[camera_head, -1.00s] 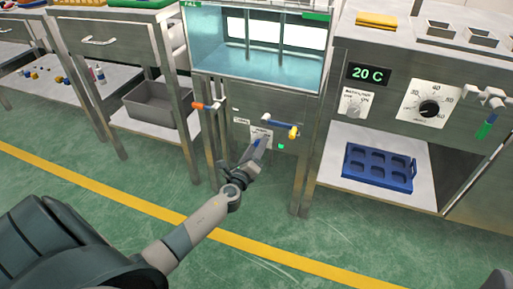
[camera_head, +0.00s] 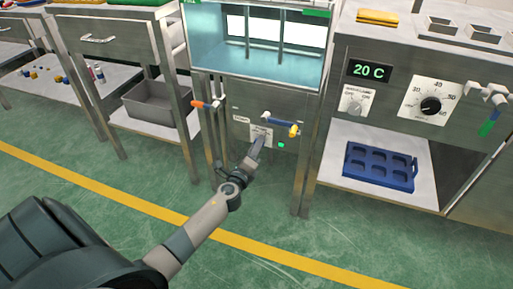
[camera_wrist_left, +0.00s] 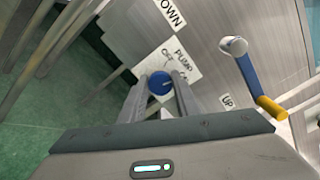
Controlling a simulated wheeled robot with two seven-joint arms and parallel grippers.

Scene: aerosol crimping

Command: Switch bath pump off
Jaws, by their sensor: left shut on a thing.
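The bath pump switch is a blue round knob (camera_wrist_left: 160,84) on a white plate (camera_wrist_left: 184,62) lettered PUMP, OFF and ON, seen in the left wrist view. My left gripper (camera_wrist_left: 160,90) is shut on this knob, one finger on each side. A small pale mark shows on the knob; I cannot tell for sure which word it points at. In the head view my left gripper (camera_head: 257,143) reaches the bath's front panel and hides the knob. A small green light (camera_head: 281,146) glows right of it. My right gripper is not in view.
A blue-and-yellow lever (camera_head: 281,125) sticks out close above the gripper, and an orange-tipped handle (camera_head: 205,105) is to its left. The water bath tank (camera_head: 270,65) is above. A bench with a 20 C display (camera_head: 368,71) stands at right. The green floor ahead is clear.

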